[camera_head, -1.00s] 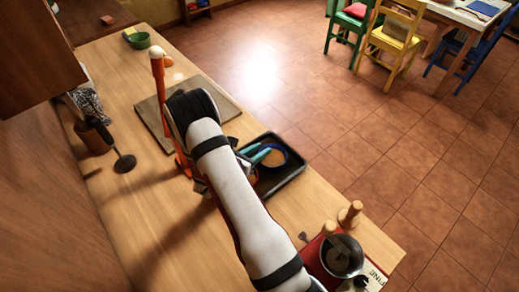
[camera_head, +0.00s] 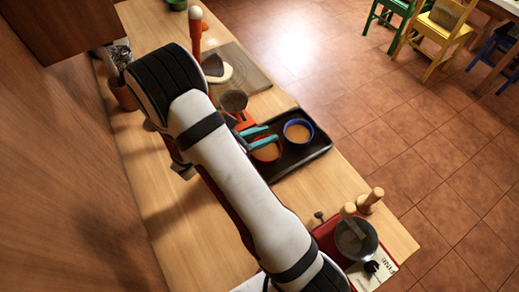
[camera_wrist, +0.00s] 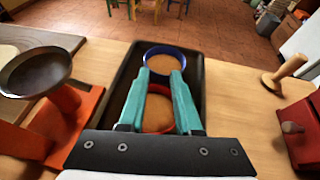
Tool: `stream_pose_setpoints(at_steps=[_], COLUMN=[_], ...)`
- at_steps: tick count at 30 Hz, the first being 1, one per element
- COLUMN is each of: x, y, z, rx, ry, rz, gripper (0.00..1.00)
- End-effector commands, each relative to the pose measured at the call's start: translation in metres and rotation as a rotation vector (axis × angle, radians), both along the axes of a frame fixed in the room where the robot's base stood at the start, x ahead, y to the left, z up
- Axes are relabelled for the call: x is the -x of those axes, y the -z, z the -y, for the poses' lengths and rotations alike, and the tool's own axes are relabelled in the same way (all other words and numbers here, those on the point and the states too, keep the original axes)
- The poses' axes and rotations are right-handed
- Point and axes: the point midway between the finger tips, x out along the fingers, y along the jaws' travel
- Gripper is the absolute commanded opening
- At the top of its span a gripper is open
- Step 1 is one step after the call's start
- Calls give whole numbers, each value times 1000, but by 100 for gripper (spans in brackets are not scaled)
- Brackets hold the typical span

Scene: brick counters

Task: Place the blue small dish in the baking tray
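The blue small dish (camera_head: 298,131), with tan contents, sits upright in the black baking tray (camera_head: 318,152). In the wrist view the dish (camera_wrist: 165,58) is at the far end of the tray (camera_wrist: 116,104), just beyond my fingertips. A red dish (camera_head: 267,152) with similar contents is in the near part of the tray, partly hidden by my fingers; it also shows in the wrist view (camera_wrist: 158,112). My gripper (camera_head: 267,136) has teal fingers set apart, with nothing held between them. In the wrist view my gripper (camera_wrist: 162,74) is above the red dish and short of the blue one.
An orange-red stand with a dark pan (camera_wrist: 42,72) is left of the tray. A board (camera_head: 244,75) with pale dough lies behind it. A red box (camera_head: 330,240) with a metal bowl and wooden knobs stands to the right. Counter between tray and box is clear.

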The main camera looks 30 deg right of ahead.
Motion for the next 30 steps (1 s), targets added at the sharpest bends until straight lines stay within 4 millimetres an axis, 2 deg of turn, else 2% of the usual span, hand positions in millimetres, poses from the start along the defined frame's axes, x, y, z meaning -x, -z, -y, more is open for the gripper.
stream_pose_setpoints(at_steps=[1, 2, 3, 5, 6, 8, 9, 12, 15, 18, 30], x=[15, 30, 54, 95, 122, 157, 175, 201, 210, 212, 212], y=[-24, -39, -59, -83, -94, -106, -111, -122, -132, -137, -138], z=[4, 5, 4, -6, -19, -46, -67, -120, -158, -175, -178], rx=[-35, -66, -116, -209, -278, -393, -472, -663, -799, -864, -873], ry=[122, 224, 382, 647, 829, 1104, 1277, 1652, 1894, 2006, 2022], rz=[96, 170, 282, 460, 572, 727, 812, 948, 994, 998, 995], gripper=[33, 33, 33, 33, 33, 33, 33, 33, 33, 33, 33])
